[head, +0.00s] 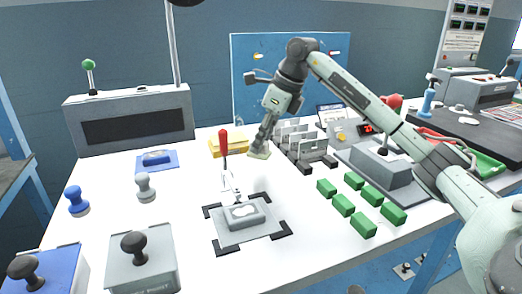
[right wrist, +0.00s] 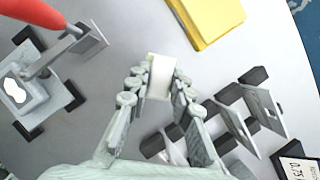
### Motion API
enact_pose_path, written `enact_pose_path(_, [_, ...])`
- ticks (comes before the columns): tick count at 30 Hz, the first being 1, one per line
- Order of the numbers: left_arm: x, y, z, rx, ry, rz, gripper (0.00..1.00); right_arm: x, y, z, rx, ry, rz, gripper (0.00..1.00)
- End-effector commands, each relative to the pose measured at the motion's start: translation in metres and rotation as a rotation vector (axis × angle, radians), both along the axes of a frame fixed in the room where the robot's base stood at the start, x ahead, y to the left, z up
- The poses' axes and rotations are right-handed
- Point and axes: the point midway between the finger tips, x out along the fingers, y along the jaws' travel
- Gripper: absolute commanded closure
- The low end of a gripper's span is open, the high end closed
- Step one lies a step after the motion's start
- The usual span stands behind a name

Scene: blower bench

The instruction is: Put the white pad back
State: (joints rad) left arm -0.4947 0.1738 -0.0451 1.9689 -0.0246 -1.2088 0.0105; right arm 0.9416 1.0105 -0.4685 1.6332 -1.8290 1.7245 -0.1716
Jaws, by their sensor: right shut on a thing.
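My right gripper (head: 261,148) points down over the white table, between the yellow block and the row of grey upright plates. In the right wrist view the gripper (right wrist: 155,90) is shut on a small white pad (right wrist: 160,74), held between its fingertips. In the head view the pad is too small and covered to make out clearly. I cannot tell whether it touches the table. My left gripper is not in view.
Left of the gripper stands a red-handled clamp (head: 223,143) over a fixture holding a grey block (head: 240,217) with a white patch. A yellow block (head: 214,147) lies behind. Grey plates (head: 307,148) and several green blocks (head: 343,204) stand to the right.

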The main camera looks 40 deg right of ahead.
Motion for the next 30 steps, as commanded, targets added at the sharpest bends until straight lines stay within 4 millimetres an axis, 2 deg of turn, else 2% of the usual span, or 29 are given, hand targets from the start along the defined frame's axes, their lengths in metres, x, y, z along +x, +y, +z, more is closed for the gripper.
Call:
enact_pose_path(1, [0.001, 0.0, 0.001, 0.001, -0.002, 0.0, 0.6, -0.001, 0.0, -0.01, 0.001, 0.005, 0.0, 1.0])
enact_pose_path(4, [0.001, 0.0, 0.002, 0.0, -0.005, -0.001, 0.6, 0.0, 0.0, -0.021, 0.001, 0.002, 0.0, 1.0])
enact_pose_path(17, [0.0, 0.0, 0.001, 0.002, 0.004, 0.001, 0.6, 0.0, 0.0, -0.027, 0.0, 0.0, 0.0, 1.0])
enact_pose_path(18, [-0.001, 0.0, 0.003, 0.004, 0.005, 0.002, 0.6, 0.0, 0.0, -0.027, 0.0, 0.0, 0.001, 0.76])
enact_pose_path(22, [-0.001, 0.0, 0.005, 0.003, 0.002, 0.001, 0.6, 0.0, 0.0, -0.027, 0.0, 0.0, 0.001, 0.6])
enact_pose_path(30, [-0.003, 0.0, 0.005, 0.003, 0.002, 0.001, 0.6, 0.0, 0.0, -0.026, 0.0, 0.0, 0.001, 0.58])
